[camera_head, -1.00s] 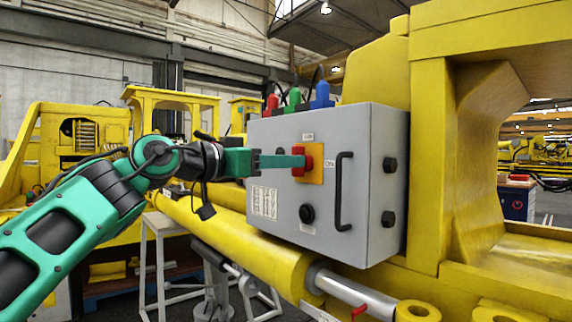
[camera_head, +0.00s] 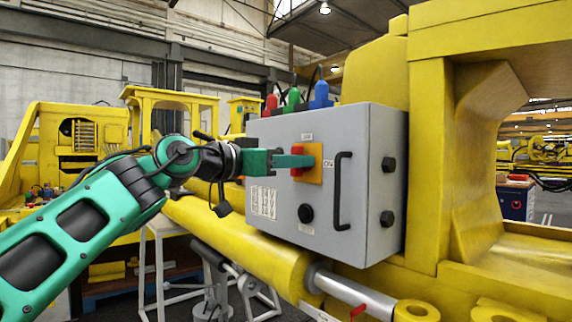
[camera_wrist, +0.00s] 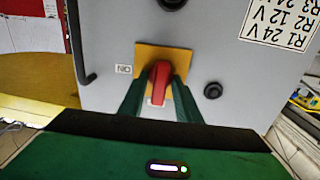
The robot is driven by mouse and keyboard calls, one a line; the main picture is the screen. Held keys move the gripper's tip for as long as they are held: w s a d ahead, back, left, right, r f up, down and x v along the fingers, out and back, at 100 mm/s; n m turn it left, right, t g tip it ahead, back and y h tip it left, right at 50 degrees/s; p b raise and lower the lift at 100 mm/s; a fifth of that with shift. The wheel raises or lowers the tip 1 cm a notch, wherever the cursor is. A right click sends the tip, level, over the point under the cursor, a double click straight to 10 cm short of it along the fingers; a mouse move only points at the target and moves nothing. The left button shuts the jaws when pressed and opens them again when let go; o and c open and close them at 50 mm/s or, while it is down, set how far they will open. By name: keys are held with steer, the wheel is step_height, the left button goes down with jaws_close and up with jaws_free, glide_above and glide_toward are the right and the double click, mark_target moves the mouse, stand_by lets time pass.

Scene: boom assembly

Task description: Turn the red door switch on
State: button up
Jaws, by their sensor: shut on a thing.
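The red door switch (camera_head: 297,150) sits on a yellow-orange plate (camera_head: 315,172) on the front of a grey control box (camera_head: 325,208). In the wrist view, the red switch handle (camera_wrist: 160,80) stands between the two green fingers, roughly upright in the picture and slightly tilted. My gripper (camera_wrist: 158,95) is shut on the handle, with one finger on each side. In the head view, my gripper (camera_head: 300,160) reaches the switch from the left, and a finger covers part of it. An "ON" label (camera_wrist: 123,69) shows upside down beside the plate.
A black handle bar (camera_head: 342,190) stands right of the switch. A black knob (camera_head: 306,213) is below it. Red, green and blue connectors (camera_head: 293,98) top the box. A yellow cylinder (camera_head: 240,238) runs below, and yellow machine structure (camera_head: 428,160) stands at the right.

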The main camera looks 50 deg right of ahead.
steer(key=shift+w, duration=0.15)
steer(key=m, duration=1)
steer(key=shift+f+m, duration=0.1)
steer(key=shift+m, duration=0.2)
steer(key=m, duration=0.4)
steer(key=shift+s+a+f, duration=0.1)
steer(key=shift+s+f, duration=0.05)
steer(key=shift+s, duration=0.05)
steer(key=shift+m, duration=1.4)
steer(key=shift+s+f, duration=0.1)
steer(key=o, duration=0.7)
